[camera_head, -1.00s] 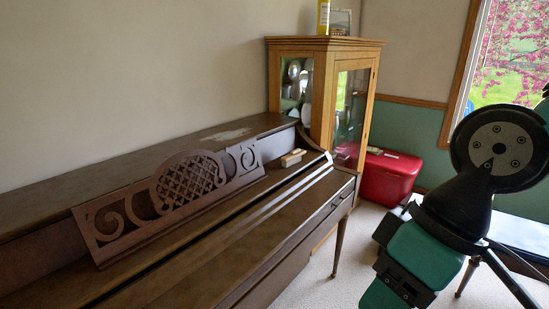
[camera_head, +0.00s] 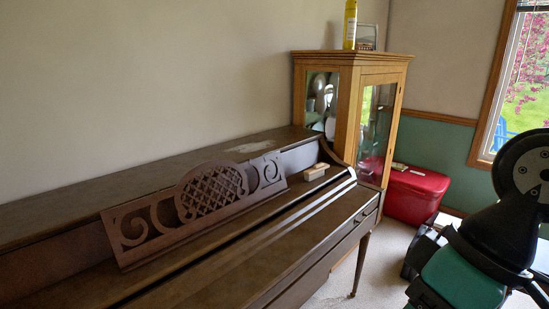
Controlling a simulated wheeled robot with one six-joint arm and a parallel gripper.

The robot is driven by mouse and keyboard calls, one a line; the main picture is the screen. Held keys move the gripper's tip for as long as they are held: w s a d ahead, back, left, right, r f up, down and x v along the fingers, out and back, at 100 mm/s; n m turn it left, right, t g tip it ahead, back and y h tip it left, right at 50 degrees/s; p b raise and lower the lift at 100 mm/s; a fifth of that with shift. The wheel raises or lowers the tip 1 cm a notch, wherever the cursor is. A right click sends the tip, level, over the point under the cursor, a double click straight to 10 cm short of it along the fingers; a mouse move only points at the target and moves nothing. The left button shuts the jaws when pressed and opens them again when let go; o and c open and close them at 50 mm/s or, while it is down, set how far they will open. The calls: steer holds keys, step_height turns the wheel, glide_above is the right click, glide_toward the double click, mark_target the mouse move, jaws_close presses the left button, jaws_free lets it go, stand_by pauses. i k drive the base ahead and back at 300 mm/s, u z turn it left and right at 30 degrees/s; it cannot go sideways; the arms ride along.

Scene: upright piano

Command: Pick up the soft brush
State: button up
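A small light-coloured object with a wooden look, which seems to be the soft brush (camera_head: 315,171), lies on the piano's ledge, just right of the carved music stand (camera_head: 205,200). It is small in the view, so its bristles are hard to make out. Part of my arm shows at the right edge of the picture, well to the right of the brush and apart from it. My gripper itself is not in view.
The dark upright piano (camera_head: 230,256) fills the lower left. Behind its right end stands a glass-fronted wooden cabinet (camera_head: 352,58) with a yellow bottle (camera_head: 350,24) on top. A red chest (camera_head: 416,195) is on the floor to the right.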

mark_target(317, 170)
steer(key=z, duration=0.65)
steer(key=i, duration=1.15)
steer(key=z, duration=0.4)
steer(key=i, duration=0.75)
steer(key=u, duration=1.05)
steer(key=i, duration=0.75)
steer(key=u, duration=0.75)
